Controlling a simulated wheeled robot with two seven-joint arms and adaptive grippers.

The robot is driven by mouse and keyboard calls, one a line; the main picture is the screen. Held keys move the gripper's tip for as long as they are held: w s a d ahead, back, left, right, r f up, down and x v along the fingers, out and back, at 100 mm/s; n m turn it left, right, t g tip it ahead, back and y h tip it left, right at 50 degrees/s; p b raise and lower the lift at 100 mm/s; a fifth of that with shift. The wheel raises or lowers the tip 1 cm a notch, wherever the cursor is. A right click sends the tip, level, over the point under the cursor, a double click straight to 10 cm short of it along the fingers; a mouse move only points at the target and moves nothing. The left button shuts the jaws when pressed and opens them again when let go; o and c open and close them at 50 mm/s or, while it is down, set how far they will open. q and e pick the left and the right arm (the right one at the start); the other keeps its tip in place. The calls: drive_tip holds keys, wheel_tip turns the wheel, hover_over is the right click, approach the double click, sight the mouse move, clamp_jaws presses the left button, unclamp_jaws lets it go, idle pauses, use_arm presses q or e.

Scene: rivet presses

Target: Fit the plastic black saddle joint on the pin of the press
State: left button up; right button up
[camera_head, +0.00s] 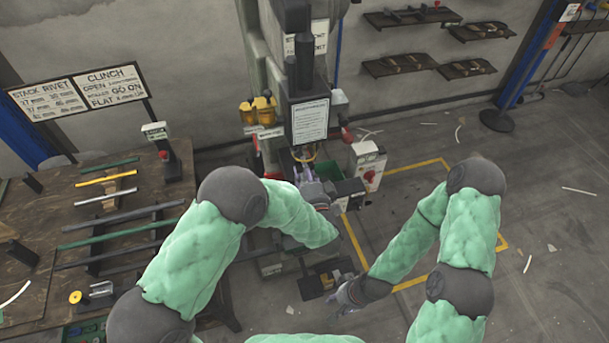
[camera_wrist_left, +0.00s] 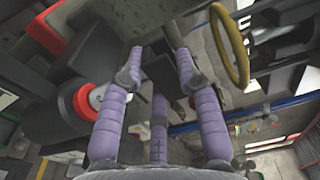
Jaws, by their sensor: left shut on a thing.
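The press (camera_head: 308,85) stands upright in the middle of the head view, with a white sign on its front. The yellow ring (camera_wrist_left: 232,45) shows to the right of the fingertips there. I cannot make out the pin. My right gripper (camera_head: 350,295) hangs low, away from the press; its finger opening is unclear.
A white box with a red knob (camera_head: 368,165) stands right of the press. A wooden table (camera_head: 40,215) with coloured bars is at the left. A black tray (camera_head: 325,278) sits low near my right gripper. The floor at the right, marked with yellow lines, is mostly clear.

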use_arm(q)
drive_tip(key=shift+f+b, duration=0.7)
drive_tip(key=shift+f, duration=0.75)
idle(0.6)
drive_tip(key=shift+r, duration=0.15)
drive_tip(key=shift+r+p, duration=1.2)
drive_tip(key=shift+r, duration=0.1)
drive_tip(key=shift+d+p, duration=0.1)
drive_tip(key=shift+p, duration=0.25)
idle(1.0)
drive_tip(key=shift+f+b, duration=0.9)
drive_tip(key=shift+f, duration=0.55)
idle(0.5)
drive_tip(key=shift+r+p, duration=1.15)
drive_tip(key=shift+r, duration=0.3)
